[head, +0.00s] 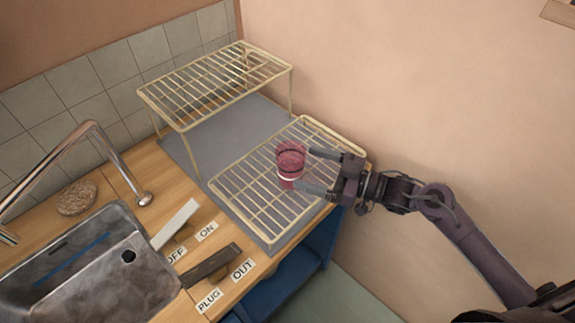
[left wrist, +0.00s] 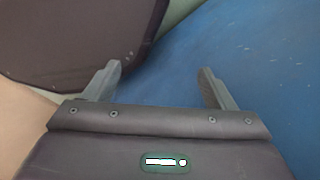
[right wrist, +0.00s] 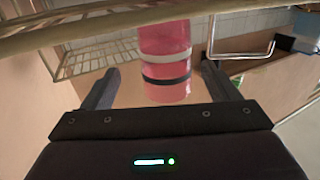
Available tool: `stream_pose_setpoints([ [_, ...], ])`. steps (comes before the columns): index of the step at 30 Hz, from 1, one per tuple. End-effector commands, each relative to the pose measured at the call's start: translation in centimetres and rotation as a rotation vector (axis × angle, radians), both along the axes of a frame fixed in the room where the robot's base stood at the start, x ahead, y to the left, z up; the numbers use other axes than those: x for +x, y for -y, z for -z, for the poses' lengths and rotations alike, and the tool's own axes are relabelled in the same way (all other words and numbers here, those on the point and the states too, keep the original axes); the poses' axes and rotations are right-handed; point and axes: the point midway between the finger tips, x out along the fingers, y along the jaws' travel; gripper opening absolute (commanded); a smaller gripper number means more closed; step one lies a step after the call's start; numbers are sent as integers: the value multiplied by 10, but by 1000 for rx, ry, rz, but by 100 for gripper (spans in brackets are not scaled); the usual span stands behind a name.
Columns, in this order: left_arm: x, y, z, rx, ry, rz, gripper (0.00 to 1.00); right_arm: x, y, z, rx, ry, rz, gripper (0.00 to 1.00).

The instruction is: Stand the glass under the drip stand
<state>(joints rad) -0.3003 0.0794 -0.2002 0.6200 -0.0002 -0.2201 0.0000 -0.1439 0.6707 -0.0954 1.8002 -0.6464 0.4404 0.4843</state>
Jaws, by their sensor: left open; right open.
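A pink-red glass (head: 290,163) with a light and a dark band shows at the right part of the low wire rack (head: 245,205). My right gripper (head: 308,169) is open, its fingers pointing left at the glass. In the right wrist view the glass (right wrist: 166,60) stands upright between the finger directions, mostly beyond the tips; a pale wire rim crosses its top. I cannot tell whether the fingers touch it. The tall wire stand (head: 215,82), apparently the drip stand, is on legs behind. My left gripper (left wrist: 160,80) is open and empty, outside the head view.
A grey mat (head: 225,135) lies under the tall stand. A sink (head: 95,265), tap (head: 90,130), sponge (head: 77,198), white lever (head: 176,222) and dark lever (head: 212,265) are at the left. A wall is close on the right. My left gripper faces a blue surface (left wrist: 255,60).

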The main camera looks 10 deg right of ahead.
Motion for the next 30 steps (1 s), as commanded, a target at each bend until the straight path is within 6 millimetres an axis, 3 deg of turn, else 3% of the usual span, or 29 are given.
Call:
stream_pose_setpoints([
  [9, 0, 0, -20, 0, 0, 0, 78, 19, -41, -4, 2, 0, 1, 82],
  [19, 1, 0, -20, 0, 0, 0, 78, 22, -46, -1, 0, -1, 0, 81],
  [30, 1, 0, -20, 0, 1, 0, 78, 22, -46, -1, 0, -1, 0, 32],
])
